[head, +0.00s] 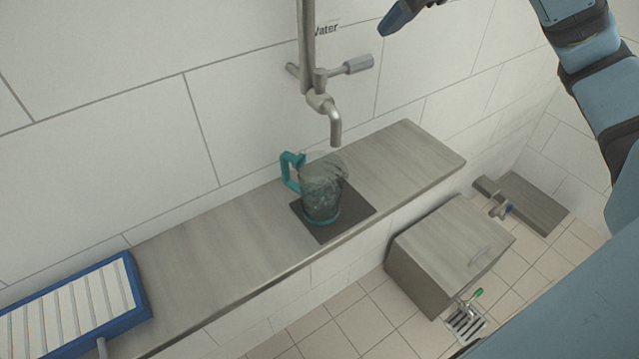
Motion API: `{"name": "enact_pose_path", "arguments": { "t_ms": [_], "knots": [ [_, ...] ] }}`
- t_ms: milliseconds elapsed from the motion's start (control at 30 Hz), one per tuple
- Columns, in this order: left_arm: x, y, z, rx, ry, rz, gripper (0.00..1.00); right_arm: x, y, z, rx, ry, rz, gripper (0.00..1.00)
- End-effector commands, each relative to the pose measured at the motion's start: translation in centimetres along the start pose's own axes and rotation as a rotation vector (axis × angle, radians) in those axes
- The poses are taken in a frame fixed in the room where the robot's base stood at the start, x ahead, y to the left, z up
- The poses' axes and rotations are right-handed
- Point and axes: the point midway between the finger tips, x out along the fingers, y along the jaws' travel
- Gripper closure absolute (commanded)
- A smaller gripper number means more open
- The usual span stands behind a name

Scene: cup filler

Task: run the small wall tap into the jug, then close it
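The small wall tap (322,100) is a grey metal tap on the white tiled wall, its spout bent down and its lever (352,66) pointing right. The jug (323,190) is see-through with a teal handle on its left. It stands upright on a dark square mat (357,208) below the spout. I see no clear stream, and cannot tell how much water the jug holds. What seems to be my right gripper (404,14) shows only partly at the top edge, up and right of the lever and apart from it. My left gripper is out of view.
A grey ledge (235,235) runs along the wall, clear on both sides of the mat. A blue-framed rack (142,296) sits at its left end.

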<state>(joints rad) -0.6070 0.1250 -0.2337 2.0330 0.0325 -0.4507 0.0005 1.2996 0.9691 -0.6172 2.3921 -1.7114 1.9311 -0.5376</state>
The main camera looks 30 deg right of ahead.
Motion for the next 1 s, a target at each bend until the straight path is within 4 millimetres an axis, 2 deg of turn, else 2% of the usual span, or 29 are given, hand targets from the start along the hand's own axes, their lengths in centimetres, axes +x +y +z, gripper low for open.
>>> {"name": "enact_pose_path", "arguments": {
  "t_ms": [400, 433, 467, 567, 800, 900, 1000],
  "knots": [
    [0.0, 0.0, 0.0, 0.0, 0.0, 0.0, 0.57, 0.0, 0.0, 0.0, 0.0, 0.0, 0.0, 0.53],
    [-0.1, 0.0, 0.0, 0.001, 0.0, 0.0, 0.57, 0.0, 0.0, 0.0, 0.0, 0.0, 0.0, 0.46],
    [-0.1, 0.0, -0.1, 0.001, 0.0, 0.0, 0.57, 0.0, -0.1, 0.0, 0.001, 0.0, 0.002, 0.45],
    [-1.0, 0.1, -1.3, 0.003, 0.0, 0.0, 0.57, -0.5, -1.0, -0.4, 0.009, 0.002, 0.032, 0.45],
    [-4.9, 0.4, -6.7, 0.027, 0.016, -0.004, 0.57, -0.6, -4.9, -3.2, 0.058, 0.02, 0.235, 0.45],
    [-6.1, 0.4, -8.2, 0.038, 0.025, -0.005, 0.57, 0.0, -5.6, -4.3, 0.073, 0.028, 0.315, 0.45],
    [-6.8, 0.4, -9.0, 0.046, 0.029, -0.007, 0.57, 0.6, -5.8, -5.0, 0.082, 0.032, 0.367, 0.45]
  ]
}}
